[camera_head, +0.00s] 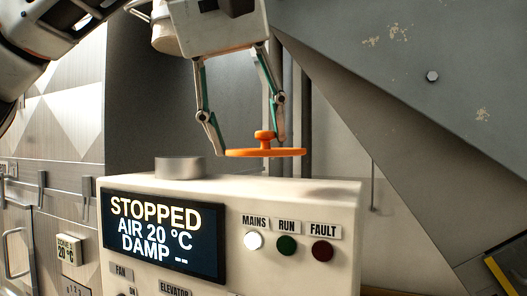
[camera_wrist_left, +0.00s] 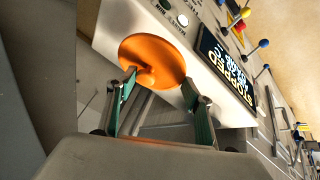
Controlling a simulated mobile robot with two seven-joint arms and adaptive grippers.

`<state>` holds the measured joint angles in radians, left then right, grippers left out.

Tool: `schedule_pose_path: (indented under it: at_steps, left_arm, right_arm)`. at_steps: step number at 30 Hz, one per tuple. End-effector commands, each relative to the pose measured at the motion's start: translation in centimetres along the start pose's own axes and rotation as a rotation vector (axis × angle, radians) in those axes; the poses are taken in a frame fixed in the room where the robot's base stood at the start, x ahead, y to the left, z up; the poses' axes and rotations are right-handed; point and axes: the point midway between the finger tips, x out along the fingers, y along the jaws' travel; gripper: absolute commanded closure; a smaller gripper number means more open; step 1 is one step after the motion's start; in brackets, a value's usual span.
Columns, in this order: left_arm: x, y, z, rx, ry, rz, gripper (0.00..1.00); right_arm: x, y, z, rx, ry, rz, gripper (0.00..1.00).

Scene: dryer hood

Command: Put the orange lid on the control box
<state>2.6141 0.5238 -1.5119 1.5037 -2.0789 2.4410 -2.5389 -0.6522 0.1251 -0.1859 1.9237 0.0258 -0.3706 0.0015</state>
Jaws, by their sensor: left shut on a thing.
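The orange lid (camera_head: 262,153) is a flat disc with a knob on top. My left gripper (camera_head: 250,147) is shut on it near its knob and holds it roughly level, a little above the top of the control box (camera_head: 330,205). In the left wrist view the lid (camera_wrist_left: 152,60) fills the space beyond my left fingers (camera_wrist_left: 160,88). A short round metal collar (camera_head: 180,168) stands on the box top, to the left of the lid in the head view. The lid is apart from the collar. My right gripper is not in view.
The box front has a lit display (camera_head: 163,235) reading STOPPED and a white lamp (camera_head: 253,241) beside green and red ones. A sloped grey metal panel (camera_head: 420,90) rises at the right. Coloured ball-ended levers (camera_wrist_left: 264,43) show in the left wrist view.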

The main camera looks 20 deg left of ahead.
Motion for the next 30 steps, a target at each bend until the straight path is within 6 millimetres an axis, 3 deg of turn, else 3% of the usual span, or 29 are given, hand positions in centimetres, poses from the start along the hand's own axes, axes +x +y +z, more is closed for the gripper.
schedule_pose_path:
  at_steps: [4,10,20,30]
  left_arm:
    - [1.8,1.4,-2.5,-0.001,-0.005,-0.001,0.59]
    - [2.8,2.2,-4.2,0.002,-0.002,0.0,0.59]
    - [5.7,1.5,-2.9,0.004,-0.003,-0.001,0.59]
    - [5.9,1.4,-2.7,0.002,0.0,0.0,0.59]
  right_arm:
    - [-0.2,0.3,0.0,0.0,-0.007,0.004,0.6]
    - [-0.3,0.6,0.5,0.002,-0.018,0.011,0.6]
    - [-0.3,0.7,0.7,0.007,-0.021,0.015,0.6]
    - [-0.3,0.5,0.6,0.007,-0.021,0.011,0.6]
